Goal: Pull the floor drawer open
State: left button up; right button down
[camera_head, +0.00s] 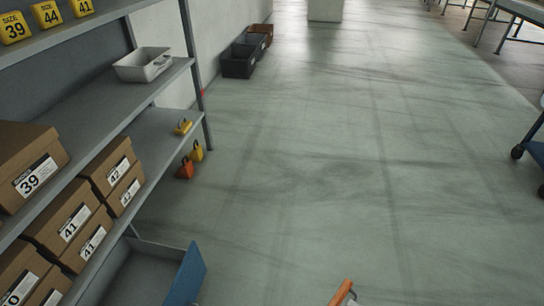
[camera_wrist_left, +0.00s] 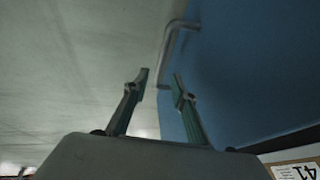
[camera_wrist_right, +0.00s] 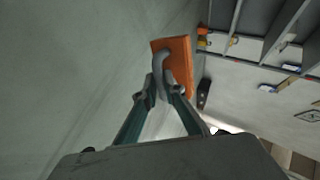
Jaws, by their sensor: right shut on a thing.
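The floor drawer is a grey tray with a blue front (camera_head: 187,276) at the bottom left of the head view, under the shelf rack. It stands out from the rack, and its inside shows. In the left wrist view the blue front (camera_wrist_left: 245,75) fills the right side, with a bent metal handle (camera_wrist_left: 170,48) on it. My left gripper (camera_wrist_left: 160,76) is open; the handle's lower end shows between its fingertips, contact unclear. My right gripper (camera_wrist_right: 160,90) is shut on the grey handle of an orange block (camera_wrist_right: 181,62); the block's edge (camera_head: 342,293) shows at the head view's bottom.
The shelf rack (camera_head: 160,85) on the left holds shoe boxes (camera_head: 68,218), a white bin (camera_head: 143,65) and yellow size signs (camera_head: 47,13). Small orange (camera_head: 185,169) and yellow (camera_head: 197,153) pieces stand beside it. Dark crates (camera_head: 240,60) line the wall. The middle floor is clear.

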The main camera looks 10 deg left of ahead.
pick_arm(q)
jog(key=shift+s+d+r, duration=0.1)
jog(key=shift+s+r, duration=0.2)
jog(key=shift+r, duration=0.35)
